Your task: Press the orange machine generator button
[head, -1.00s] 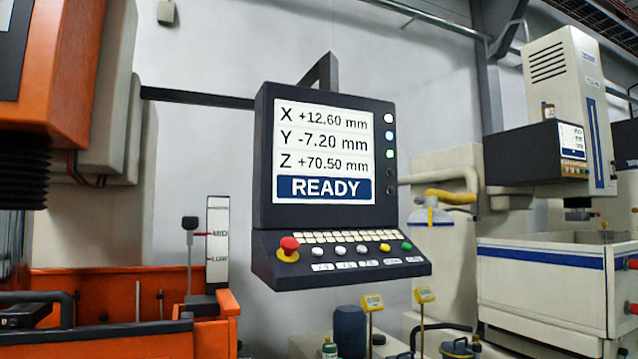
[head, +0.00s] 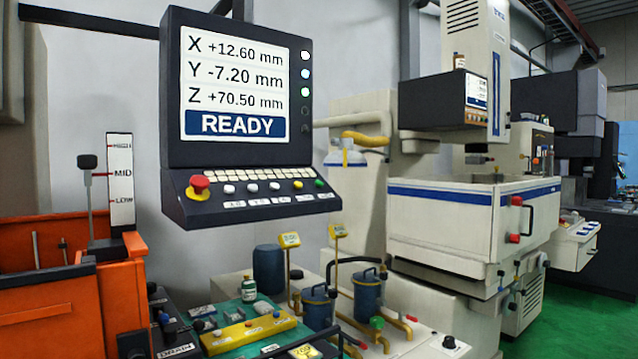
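The orange machine (head: 70,285) stands at the lower left. Its dark control pendant (head: 165,130) hangs from an arm, with a screen (head: 235,85) reading X +12.60, Y -7.20, Z +70.50 mm and READY. The sloped button panel below has a red mushroom button (head: 199,184), several white buttons (head: 252,187), a yellow button (head: 298,185) and a green button (head: 320,183). The small labels under the buttons are too small to read, so I cannot tell which is the generator button. Neither of my grippers is in view.
A white machine with a blue stripe (head: 440,196) stands to the right. Green floor (head: 585,300) shows at the lower right.

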